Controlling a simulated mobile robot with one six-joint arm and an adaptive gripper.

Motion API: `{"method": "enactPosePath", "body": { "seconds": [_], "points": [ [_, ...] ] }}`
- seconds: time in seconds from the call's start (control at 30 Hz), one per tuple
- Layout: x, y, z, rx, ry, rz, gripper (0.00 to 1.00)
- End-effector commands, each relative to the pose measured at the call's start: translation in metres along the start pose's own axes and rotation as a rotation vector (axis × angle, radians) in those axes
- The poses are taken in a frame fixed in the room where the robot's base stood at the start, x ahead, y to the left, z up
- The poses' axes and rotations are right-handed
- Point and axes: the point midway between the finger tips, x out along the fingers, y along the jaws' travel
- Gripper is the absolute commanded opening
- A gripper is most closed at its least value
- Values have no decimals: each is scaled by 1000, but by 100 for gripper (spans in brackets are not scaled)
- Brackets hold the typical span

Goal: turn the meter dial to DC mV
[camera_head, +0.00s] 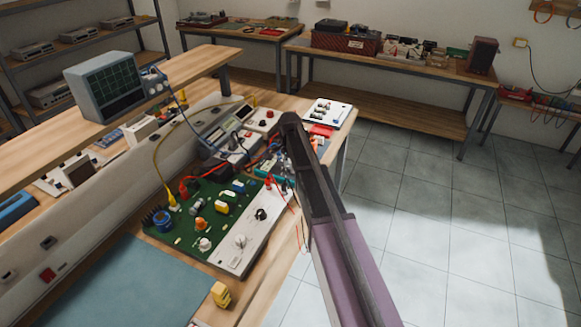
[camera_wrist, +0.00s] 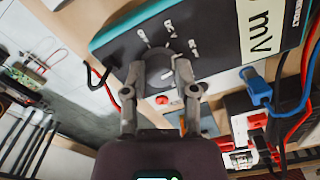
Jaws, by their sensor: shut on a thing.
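The meter (camera_wrist: 215,50) fills the upper part of the wrist view, with a grey face, a teal edge and a pale label reading "mV". Its round grey dial (camera_wrist: 158,72) has small white marks around it on the face. My gripper (camera_wrist: 160,66) has one finger on each side of the dial and is shut on it. Which mark the dial points to is too small to tell. In the head view my arm hides the gripper and the dial; a small teal edge beside the arm may be the meter.
In the head view a green circuit board (camera_head: 210,212) with a white control panel lies on the bench, left of my arm. Red, yellow and blue leads run nearby. A blue mat (camera_head: 150,285) lies in front. The tiled floor (camera_head: 430,220) to the right is clear.

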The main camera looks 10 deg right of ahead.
Motion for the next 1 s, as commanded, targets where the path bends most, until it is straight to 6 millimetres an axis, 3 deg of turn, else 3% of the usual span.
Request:
{"method": "enactPosePath", "body": {
  "seconds": [0.33,0.8,0.83,0.9,0.93,1.0],
  "points": [
    [0,3,-1,149,2,5,0],
    [0,4,-1,165,3,7,0],
    [0,4,-1,164,3,7,46],
    [0,3,-1,164,2,6,67],
    [0,3,-1,164,2,6,72],
    [0,3,-1,163,2,5,72]
  ]
}}
